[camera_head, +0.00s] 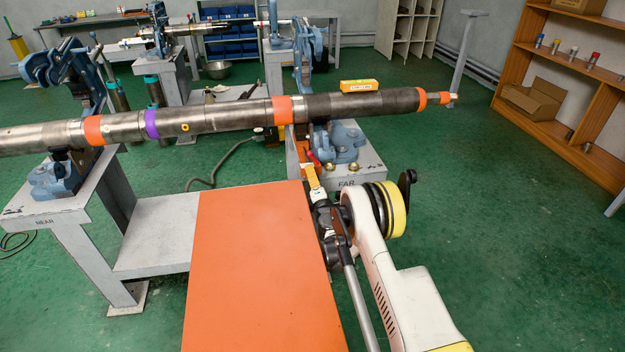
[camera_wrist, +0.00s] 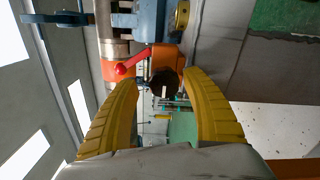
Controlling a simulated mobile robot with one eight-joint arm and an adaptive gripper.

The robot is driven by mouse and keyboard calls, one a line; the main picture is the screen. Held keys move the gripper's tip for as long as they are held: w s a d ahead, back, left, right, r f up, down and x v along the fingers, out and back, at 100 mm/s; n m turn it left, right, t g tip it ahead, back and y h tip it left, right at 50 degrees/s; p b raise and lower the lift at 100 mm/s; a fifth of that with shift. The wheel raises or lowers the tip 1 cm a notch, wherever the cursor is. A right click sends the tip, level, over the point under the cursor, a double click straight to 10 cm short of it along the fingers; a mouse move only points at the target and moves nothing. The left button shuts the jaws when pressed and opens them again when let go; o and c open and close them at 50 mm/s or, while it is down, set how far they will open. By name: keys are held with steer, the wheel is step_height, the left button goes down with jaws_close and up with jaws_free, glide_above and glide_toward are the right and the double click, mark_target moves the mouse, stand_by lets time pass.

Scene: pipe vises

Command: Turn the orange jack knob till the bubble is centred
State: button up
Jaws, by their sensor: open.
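The orange jack (camera_wrist: 140,66) shows in the wrist view beyond my fingertips, with a dark round knob (camera_wrist: 166,84) and a red ball-ended lever (camera_wrist: 122,69) on it. My gripper (camera_wrist: 160,80) is open, its two yellow fingers on either side of the knob in the picture. I cannot tell whether they touch it. In the head view my gripper (camera_head: 313,178) is at the front of the far stand, below the pipe, and partly hides the jack. The yellow level (camera_head: 359,86) lies on the dark right part of the long pipe (camera_head: 220,118). Its bubble is too small to read.
The pipe rests across the NEAR stand (camera_head: 45,207) and the FAR stand (camera_head: 362,178), each with a blue vise. An orange panel (camera_head: 255,265) lies in front. A wooden shelf (camera_head: 580,90) stands at the right. Green floor is open at the right.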

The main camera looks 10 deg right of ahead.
step_height(320, 180, up, 10)
steer(key=shift+f, duration=0.25)
stand_by(0.3)
